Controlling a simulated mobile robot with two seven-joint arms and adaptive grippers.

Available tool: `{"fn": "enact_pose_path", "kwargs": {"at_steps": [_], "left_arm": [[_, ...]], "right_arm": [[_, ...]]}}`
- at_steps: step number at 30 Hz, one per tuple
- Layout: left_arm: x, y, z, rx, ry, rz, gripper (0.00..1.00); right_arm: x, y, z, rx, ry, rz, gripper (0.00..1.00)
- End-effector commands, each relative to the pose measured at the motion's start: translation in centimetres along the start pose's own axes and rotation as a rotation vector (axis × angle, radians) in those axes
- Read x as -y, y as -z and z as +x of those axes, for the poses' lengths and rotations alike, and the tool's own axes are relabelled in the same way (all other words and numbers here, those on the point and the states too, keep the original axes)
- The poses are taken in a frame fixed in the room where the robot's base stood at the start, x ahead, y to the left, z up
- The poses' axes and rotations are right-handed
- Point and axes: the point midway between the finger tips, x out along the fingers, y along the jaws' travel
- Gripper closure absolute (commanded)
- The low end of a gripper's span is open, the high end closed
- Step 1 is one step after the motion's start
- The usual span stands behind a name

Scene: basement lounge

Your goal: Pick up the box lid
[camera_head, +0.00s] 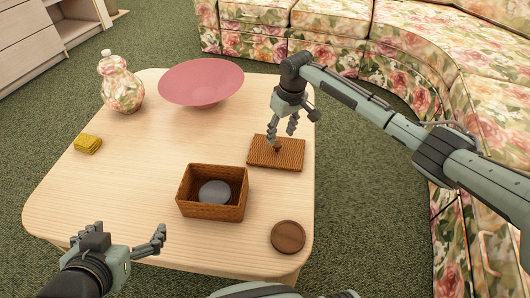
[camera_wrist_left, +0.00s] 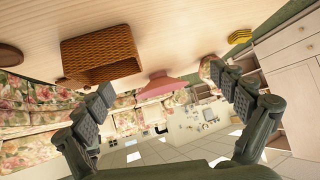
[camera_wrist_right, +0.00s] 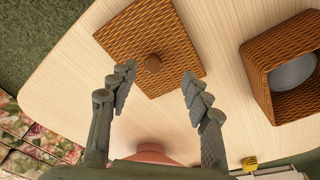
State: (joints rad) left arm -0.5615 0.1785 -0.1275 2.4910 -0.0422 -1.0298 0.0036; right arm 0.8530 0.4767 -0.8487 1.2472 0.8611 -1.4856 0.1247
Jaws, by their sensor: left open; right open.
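The box lid (camera_head: 288,154) is a flat brown woven square lying on the table, to the right of and behind the open box. It has a round brown knob (camera_wrist_right: 153,63) at its middle. My right gripper (camera_head: 284,132) is open above the lid, with its fingers pointing down near the knob; in the right wrist view the knob lies between and beyond the fingertips. The woven box (camera_head: 212,205) stands open with a grey round thing (camera_head: 214,193) inside. My left gripper (camera_head: 121,250) is open and empty at the table's front left edge.
A pink bowl (camera_head: 201,83) and a floral jar (camera_head: 122,88) stand at the back of the wooden table (camera_head: 130,160). Yellow sponge-like blocks (camera_head: 88,144) lie at the left, a round dark wooden disc (camera_head: 288,237) at the front right. A floral sofa (camera_head: 400,50) stands behind.

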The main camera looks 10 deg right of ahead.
Motion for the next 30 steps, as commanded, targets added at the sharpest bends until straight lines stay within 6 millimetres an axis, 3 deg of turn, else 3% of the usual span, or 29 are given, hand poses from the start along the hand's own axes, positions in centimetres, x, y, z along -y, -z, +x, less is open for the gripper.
{"fn": "enact_pose_path", "kwargs": {"at_steps": [3, 6, 16, 24, 30], "left_arm": [[-0.2, 0.4, 0.1, -0.021, -0.005, -0.001, 0.04], [-0.7, 1.3, 0.2, -0.062, -0.015, -0.002, 0.04], [-2.1, 4.2, 0.0, -0.198, -0.045, -0.008, 0.04], [-4.0, 8.2, -1.0, -0.391, -0.087, -0.024, 0.04], [-4.3, 9.2, -1.4, -0.44, -0.096, -0.029, 0.04]], "right_arm": [[-1.7, 0.8, -0.9, 0.008, -0.011, 0.028, 0.51], [-2.0, 0.9, -0.2, 0.01, -0.012, 0.035, 0.51], [-1.7, 0.9, 2.6, 0.009, -0.012, 0.033, 0.51], [-1.3, 0.9, 5.9, 0.008, -0.012, 0.034, 0.51], [-1.3, 0.9, 6.6, 0.007, -0.012, 0.033, 0.51]]}}
